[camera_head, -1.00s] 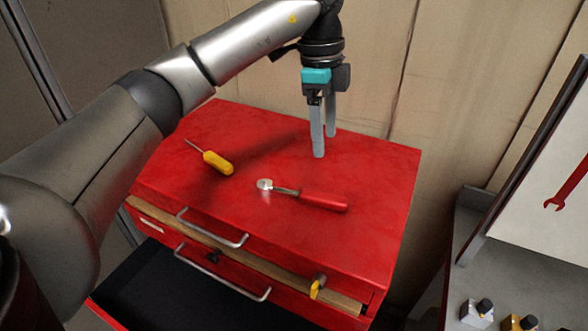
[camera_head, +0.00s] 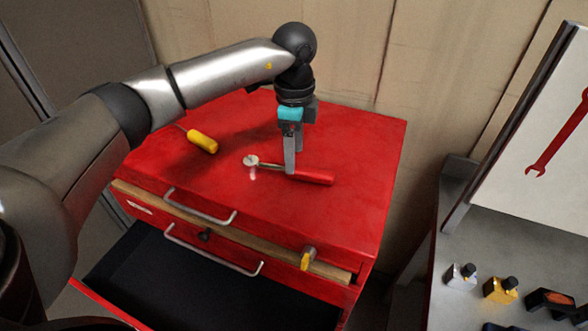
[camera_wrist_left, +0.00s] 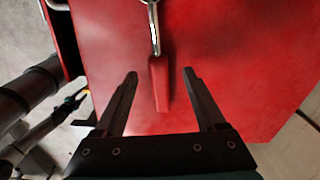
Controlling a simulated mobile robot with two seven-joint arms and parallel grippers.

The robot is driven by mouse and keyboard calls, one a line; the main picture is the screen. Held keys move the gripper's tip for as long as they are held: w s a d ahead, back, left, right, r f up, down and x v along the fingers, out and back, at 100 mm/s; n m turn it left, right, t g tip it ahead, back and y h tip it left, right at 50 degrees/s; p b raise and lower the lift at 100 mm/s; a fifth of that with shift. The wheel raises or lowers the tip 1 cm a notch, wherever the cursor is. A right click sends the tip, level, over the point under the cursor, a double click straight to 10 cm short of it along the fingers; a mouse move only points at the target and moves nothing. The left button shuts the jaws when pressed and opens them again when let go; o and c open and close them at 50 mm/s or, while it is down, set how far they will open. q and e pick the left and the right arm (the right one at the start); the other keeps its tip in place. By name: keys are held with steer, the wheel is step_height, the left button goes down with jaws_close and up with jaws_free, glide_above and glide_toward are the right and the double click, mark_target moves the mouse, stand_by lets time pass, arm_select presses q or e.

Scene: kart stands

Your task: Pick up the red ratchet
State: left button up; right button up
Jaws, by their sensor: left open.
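The red ratchet (camera_head: 312,175) lies on top of the red tool cabinet (camera_head: 352,135). Its round metal head points left and its red handle points right in the head view. My left gripper (camera_head: 291,168) points down over the ratchet, by the metal shaft and the start of the handle, and hides part of it. In the left wrist view my left gripper (camera_wrist_left: 160,78) is open, with its fingers on either side of the ratchet's red handle (camera_wrist_left: 160,84) and clear gaps on both sides. I cannot tell the exact height of the fingertips. My right gripper is not in view.
A yellow-handled screwdriver (camera_head: 203,141) lies on the cabinet top, left of the ratchet. An open dark drawer (camera_head: 190,280) juts out below the front. A grey bench (camera_head: 470,240) with small items stands at the right. A wall is behind the cabinet.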

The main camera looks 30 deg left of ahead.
arm_select(q)
step_height(320, 180, down, 3)
steer(key=shift+s+f, duration=0.1)
steer(key=shift+s, duration=0.05)
steer(key=shift+c, duration=0.2)
jaws_close()
stand_by(0.4)
